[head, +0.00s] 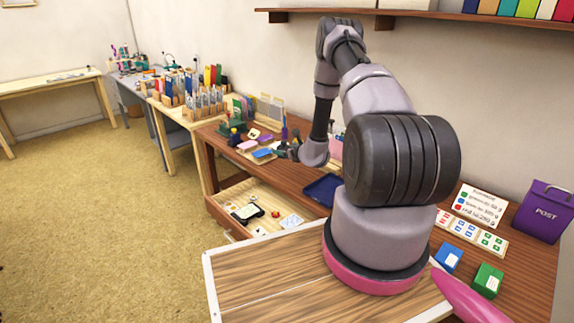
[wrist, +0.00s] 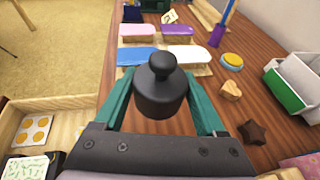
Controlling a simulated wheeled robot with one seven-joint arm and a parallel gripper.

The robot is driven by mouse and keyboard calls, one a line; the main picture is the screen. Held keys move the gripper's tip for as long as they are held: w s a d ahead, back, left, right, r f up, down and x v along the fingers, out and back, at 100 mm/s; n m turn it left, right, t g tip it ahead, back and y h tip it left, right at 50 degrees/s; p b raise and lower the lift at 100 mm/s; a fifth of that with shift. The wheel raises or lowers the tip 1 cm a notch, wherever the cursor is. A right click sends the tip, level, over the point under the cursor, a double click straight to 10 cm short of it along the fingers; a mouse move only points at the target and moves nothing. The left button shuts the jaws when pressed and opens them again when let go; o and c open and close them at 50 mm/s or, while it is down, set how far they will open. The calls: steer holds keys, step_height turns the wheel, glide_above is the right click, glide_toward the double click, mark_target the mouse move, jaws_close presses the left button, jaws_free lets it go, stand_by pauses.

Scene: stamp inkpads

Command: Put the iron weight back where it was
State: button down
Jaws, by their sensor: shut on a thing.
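The iron weight (wrist: 160,96) is a dark cylinder with a round knob on top, large in the middle of the wrist view. My gripper (wrist: 160,82) is shut on it, with a green finger at each side, and the weight looks upright. Behind it are a pink inkpad (wrist: 138,31), a purple inkpad (wrist: 178,30), a blue inkpad (wrist: 137,56) and a white inkpad (wrist: 190,54). In the head view my gripper (head: 284,150) is over the brown bench (head: 300,182), by the inkpads. Whether the weight touches the bench is hidden.
A yellow-topped round thing (wrist: 232,61), a wooden heart (wrist: 230,91) and a dark star (wrist: 252,131) lie right of the weight. An open drawer (head: 233,203) holds small items. A blue tray (head: 322,190) lies nearer on the bench.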

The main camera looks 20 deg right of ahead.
mark_target(284, 168)
steer(key=shift+w+f, duration=0.1)
steer(key=shift+f, duration=3.05)
steer(key=shift+f, duration=0.2)
jaws_free()
